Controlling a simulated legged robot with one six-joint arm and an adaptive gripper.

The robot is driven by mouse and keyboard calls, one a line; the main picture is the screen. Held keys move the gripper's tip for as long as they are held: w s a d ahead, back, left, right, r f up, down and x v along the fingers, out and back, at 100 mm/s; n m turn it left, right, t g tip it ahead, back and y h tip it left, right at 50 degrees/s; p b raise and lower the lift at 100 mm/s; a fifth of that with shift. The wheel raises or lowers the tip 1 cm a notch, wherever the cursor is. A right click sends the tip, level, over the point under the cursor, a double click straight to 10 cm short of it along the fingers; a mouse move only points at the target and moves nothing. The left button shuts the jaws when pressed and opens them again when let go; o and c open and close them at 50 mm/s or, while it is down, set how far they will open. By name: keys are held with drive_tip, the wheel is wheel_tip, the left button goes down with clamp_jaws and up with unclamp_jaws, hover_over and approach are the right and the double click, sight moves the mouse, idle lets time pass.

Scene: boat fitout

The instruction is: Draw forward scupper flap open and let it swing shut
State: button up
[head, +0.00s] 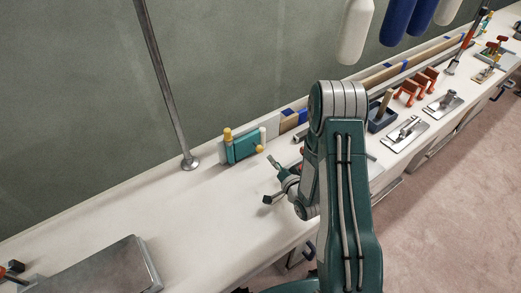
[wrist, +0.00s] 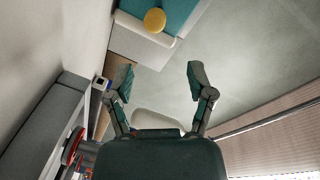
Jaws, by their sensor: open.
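A teal flap (head: 243,147), apparently the scupper flap, stands against a pale mounting block on the white deck ledge. It has a yellow knob (head: 260,149) at its lower right and a yellow piece at its upper left. The flap looks shut. My gripper (head: 270,180) is open and empty, to the right of the flap and nearer to me, apart from it. In the wrist view, my gripper (wrist: 160,78) has its fingers spread with nothing between them. The yellow knob (wrist: 155,20) and part of the teal flap (wrist: 185,15) show beyond the fingertips at the top edge.
A metal post (head: 165,85) rises left of the flap. A grey metal plate (head: 105,268) lies at the near left. Right of my arm are a blue tray (head: 377,124), red brackets (head: 408,92) and metal latch plates (head: 405,134). White and blue fenders (head: 397,20) hang above.

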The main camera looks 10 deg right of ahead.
sight(261, 151)
drive_tip(key=shift+s+a+f+m+t+y, duration=0.1)
drive_tip(key=shift+s+f+m+t+y, duration=0.25)
drive_tip(key=shift+s+f+m, duration=0.55)
drive_tip(key=x, duration=1)
drive_tip(key=shift+w+f, duration=0.1)
drive_tip(key=shift+w, duration=0.2)
drive_tip(key=shift+c, duration=0.2)
clamp_jaws()
